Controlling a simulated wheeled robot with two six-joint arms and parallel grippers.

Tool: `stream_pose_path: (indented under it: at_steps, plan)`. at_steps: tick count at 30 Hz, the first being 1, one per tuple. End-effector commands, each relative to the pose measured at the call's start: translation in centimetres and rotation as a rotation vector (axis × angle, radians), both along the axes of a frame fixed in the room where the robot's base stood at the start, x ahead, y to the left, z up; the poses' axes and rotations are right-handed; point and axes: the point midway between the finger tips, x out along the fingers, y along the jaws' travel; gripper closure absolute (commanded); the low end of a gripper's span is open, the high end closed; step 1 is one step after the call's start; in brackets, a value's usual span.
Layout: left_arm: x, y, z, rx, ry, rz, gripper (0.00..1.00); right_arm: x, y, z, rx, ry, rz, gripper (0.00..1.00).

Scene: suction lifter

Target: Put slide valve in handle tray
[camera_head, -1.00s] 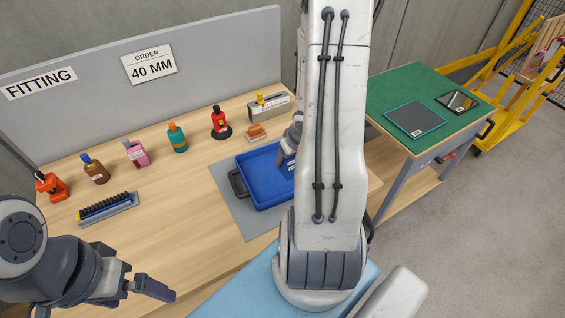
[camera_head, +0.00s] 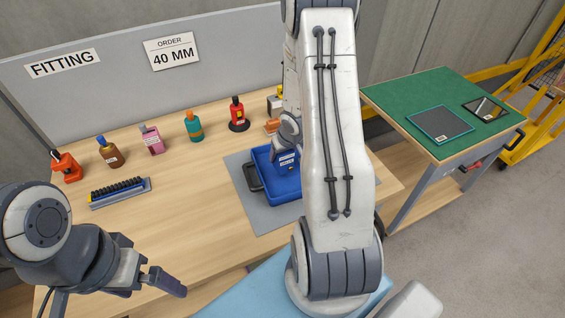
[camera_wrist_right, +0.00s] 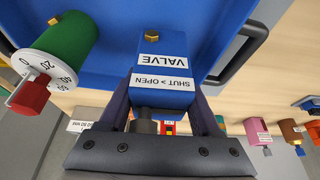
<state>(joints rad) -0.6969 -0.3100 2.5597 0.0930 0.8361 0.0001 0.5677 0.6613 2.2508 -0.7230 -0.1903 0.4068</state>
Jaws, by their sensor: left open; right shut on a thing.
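The slide valve is a blue block with white "VALVE" and "SHUT > OPEN" labels and brass fittings; it shows in the right wrist view (camera_wrist_right: 165,92) and in the head view (camera_head: 287,163). My right gripper (camera_wrist_right: 160,115) is shut on it, with one finger on each side. The handle tray (camera_head: 262,180) is blue with a dark handle (camera_head: 250,177) at its left. The valve is over the tray's inside; I cannot tell whether it touches the floor. My right arm hides the tray's right part. My left gripper (camera_head: 160,280) is open and empty over the bench's front left.
A green cylinder (camera_wrist_right: 68,42) with a dial and red knob shows against the tray. A black-ribbed strip (camera_head: 119,192) lies at left. A green-topped table (camera_head: 445,95) stands right. The front-middle bench is clear.

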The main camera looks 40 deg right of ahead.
Motion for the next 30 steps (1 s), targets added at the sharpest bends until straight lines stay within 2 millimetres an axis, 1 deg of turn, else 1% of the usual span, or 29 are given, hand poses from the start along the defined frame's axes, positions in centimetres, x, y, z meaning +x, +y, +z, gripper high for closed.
stream_pose_path:
  at_steps: [1, 4, 6, 13, 17, 18, 20, 21, 30]
  plan:
    - [0.0, 0.0, -1.3, 0.000, 0.000, 0.000, 0.00, 0.0, 0.0, -1.6, 0.001, 0.001, -0.001, 1.00]
    - [0.0, 0.0, -1.9, 0.001, 0.001, -0.001, 0.00, 0.0, 0.0, -2.7, 0.001, 0.001, -0.001, 1.00]
    - [0.0, 0.0, -2.0, 0.000, 0.000, -0.001, 0.00, 0.0, -0.1, -2.9, 0.000, 0.000, -0.001, 1.00]
    - [0.0, 0.0, -1.8, 0.000, 0.000, -0.001, 0.00, 0.0, -0.1, -2.8, 0.000, -0.001, 0.000, 1.00]
    - [0.0, 0.0, -2.1, 0.000, 0.000, 0.000, 0.00, 0.0, -0.1, -3.2, -0.001, -0.001, 0.001, 1.00]
    - [0.0, 0.0, -2.1, 0.000, 0.000, -0.001, 0.00, -0.1, 0.0, -3.2, 0.000, 0.000, 0.001, 0.31]
    - [0.0, 0.0, -2.0, 0.000, 0.000, -0.001, 0.00, 0.0, 0.0, -3.1, 0.000, 0.000, 0.001, 0.09]
    - [0.0, 0.0, -2.0, 0.000, 0.000, -0.001, 0.00, 0.0, 0.0, -3.1, 0.000, 0.000, 0.001, 0.05]
    - [0.0, 0.0, -1.9, 0.000, 0.000, 0.000, 0.00, 0.0, 0.0, -2.9, 0.000, 0.000, 0.001, 0.05]
